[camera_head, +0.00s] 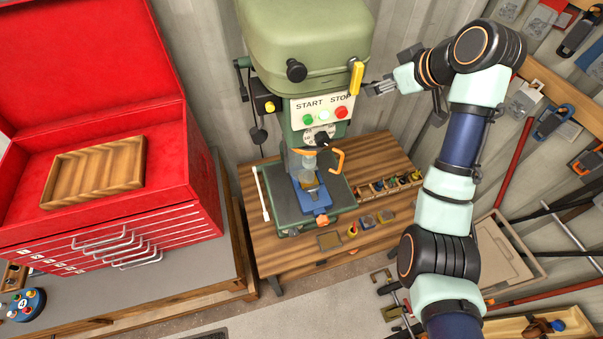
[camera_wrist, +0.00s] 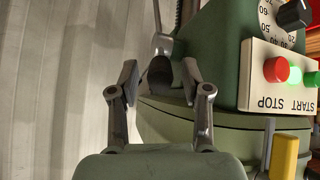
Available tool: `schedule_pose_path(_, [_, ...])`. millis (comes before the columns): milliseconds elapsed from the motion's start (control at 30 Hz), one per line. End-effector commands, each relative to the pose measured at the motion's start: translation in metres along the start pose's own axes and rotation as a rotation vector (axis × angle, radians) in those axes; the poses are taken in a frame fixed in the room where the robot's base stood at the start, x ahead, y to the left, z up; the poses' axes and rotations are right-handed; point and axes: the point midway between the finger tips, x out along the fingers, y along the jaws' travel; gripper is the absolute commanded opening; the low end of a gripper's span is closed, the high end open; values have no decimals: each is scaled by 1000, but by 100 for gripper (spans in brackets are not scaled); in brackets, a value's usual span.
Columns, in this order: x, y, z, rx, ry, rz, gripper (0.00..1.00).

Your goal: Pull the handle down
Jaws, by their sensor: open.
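A green drill press (camera_head: 305,35) stands against the wall, with a START/STOP panel (camera_head: 322,108) on its front. In the wrist view, a dark knob (camera_wrist: 160,72) on a metal rod (camera_wrist: 157,25) lies between the two spread fingers of my gripper (camera_wrist: 158,82); it looks like the press's feed handle. I cannot tell whether the fingers touch it. My gripper also shows in the head view (camera_head: 378,88), open, at the right side of the press, where the handle is mostly hidden. A yellow lever (camera_head: 356,77) is just left of my gripper; it also shows in the wrist view (camera_wrist: 284,157).
The red STOP button (camera_head: 341,112) is close to my gripper. Below is a wooden bench (camera_head: 290,263) with a vise (camera_head: 314,195), an orange clamp (camera_head: 338,160) and small bins. A red tool chest (camera_head: 90,150) stands at left. Tools hang on the right wall.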

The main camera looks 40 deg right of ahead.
Motion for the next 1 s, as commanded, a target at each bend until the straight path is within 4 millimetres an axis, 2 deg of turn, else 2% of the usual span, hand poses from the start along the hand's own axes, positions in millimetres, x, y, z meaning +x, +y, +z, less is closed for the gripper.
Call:
schedule_pose_path(267, [2,1,2,2,0,2,48])
schedule_pose_path(367, [2,1,2,2,0,2,35])
schedule_pose_path(567, [2,1,2,2,0,1,1])
schedule_pose_path(1000, [7,-2,8,-3,26,9,0])
